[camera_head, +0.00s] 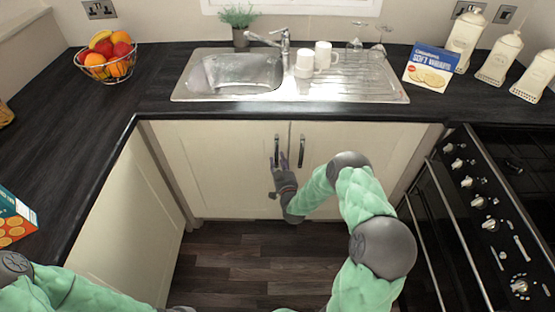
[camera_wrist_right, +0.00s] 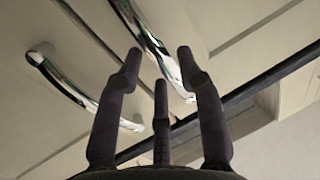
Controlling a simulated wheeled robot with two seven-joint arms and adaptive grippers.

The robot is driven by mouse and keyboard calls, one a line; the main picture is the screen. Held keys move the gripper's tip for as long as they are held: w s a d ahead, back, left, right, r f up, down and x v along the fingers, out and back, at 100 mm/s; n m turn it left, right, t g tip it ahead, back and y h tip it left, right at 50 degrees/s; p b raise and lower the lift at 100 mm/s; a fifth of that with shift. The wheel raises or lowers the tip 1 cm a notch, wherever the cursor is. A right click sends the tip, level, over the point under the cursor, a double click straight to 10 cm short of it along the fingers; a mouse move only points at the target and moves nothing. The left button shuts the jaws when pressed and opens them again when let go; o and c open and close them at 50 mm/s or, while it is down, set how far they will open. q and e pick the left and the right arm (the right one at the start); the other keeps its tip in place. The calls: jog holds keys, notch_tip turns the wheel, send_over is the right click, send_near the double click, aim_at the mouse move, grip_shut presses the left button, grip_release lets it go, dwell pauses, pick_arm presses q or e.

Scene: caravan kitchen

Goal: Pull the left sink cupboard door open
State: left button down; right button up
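The left sink cupboard door (camera_head: 220,165) is a cream panel under the sink and looks shut. Its dark bar handle (camera_head: 277,147) is upright near the door's right edge. My right gripper (camera_head: 278,162) is at the lower part of this handle. In the right wrist view my right gripper (camera_wrist_right: 160,62) has its fingers spread, with a shiny handle (camera_wrist_right: 150,42) crossing behind and between them. I cannot tell whether they touch it. A second handle (camera_wrist_right: 75,82) lies to the left there. My left arm enters at bottom left; its gripper is out of view.
The right cupboard door (camera_head: 350,150) with its own handle (camera_head: 301,150) is close beside my right gripper. A dark worktop (camera_head: 150,100) overhangs the doors. An oven (camera_head: 440,240) stands at right, side panel (camera_head: 125,225) at left. The floor (camera_head: 240,260) before the doors is clear.

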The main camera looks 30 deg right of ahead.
jog(key=shift+b+x, duration=0.35)
jog(key=shift+x, duration=1.1)
grip_shut()
jog(key=shift+s, duration=0.1)
